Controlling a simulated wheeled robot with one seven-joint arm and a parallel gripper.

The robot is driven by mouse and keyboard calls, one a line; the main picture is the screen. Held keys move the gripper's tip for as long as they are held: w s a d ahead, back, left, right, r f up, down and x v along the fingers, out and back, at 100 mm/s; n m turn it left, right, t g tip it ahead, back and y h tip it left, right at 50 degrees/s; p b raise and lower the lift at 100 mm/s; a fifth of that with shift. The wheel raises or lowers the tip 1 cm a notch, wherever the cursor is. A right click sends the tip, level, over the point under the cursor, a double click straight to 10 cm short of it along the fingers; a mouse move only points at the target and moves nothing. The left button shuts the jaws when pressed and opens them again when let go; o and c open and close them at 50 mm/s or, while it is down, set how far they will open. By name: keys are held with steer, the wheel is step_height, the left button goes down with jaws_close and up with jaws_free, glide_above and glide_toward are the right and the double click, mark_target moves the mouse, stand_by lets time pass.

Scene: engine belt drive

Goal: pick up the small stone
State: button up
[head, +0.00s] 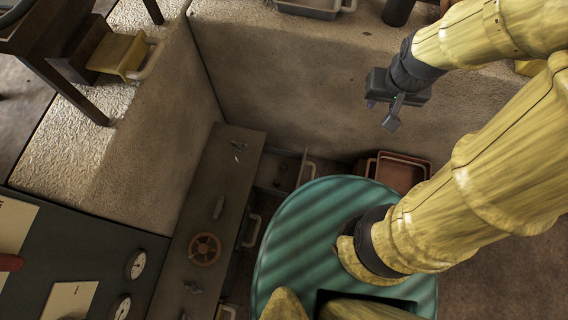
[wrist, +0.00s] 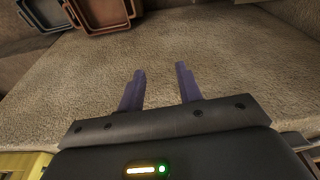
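My gripper (head: 381,113) is at the upper right of the head view, out over the floor in front of the pale rough wall. In the wrist view my gripper (wrist: 160,77) shows two purple fingers set apart, with nothing between them. I cannot make out a small stone for certain in either view. Several small items lie on the dark narrow bench (head: 222,170) left of centre in the head view, too small to name surely. One is a grey piece (head: 218,207) above the wheel. My gripper is far from that bench.
A brown spoked wheel (head: 205,248) sits on the bench. Red-brown trays (head: 402,172) stand below my gripper, and also show in the wrist view (wrist: 103,12). A panel with round gauges (head: 136,264) is at lower left.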

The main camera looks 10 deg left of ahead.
steer(key=w+a+f+n+g+b, duration=0.1)
steer(key=a+f+n+b, duration=0.1)
steer(key=a+f, duration=0.5)
steer(key=w+a+f+n+g+b, duration=0.1)
steer(key=a+f+n+b, duration=0.2)
steer(key=a+f, duration=0.5)
steer(key=w+a+f+n+g+b, duration=0.1)
steer(key=a+f+b, duration=0.3)
steer(key=f, duration=1.4)
steer(key=a+n, duration=0.1)
steer(key=a, duration=0.3)
steer(key=shift+w+f+n+g+h+b, duration=0.3)
steer(key=shift+n+h+b, duration=0.05)
steer(key=shift+n+h, duration=0.05)
steer(key=shift+a+f, duration=0.1)
steer(key=b, duration=0.8)
glide_above(284, 165)
steer(key=w, duration=0.1)
steer(key=f, duration=1.2)
steer(key=shift+a, duration=0.25)
steer(key=shift+f, duration=0.1)
steer(key=f+b, duration=0.5)
steer(key=shift+s+d, duration=0.15)
steer(key=shift+s, duration=0.25)
steer(key=shift+r, duration=0.1)
steer(key=c, duration=0.7)
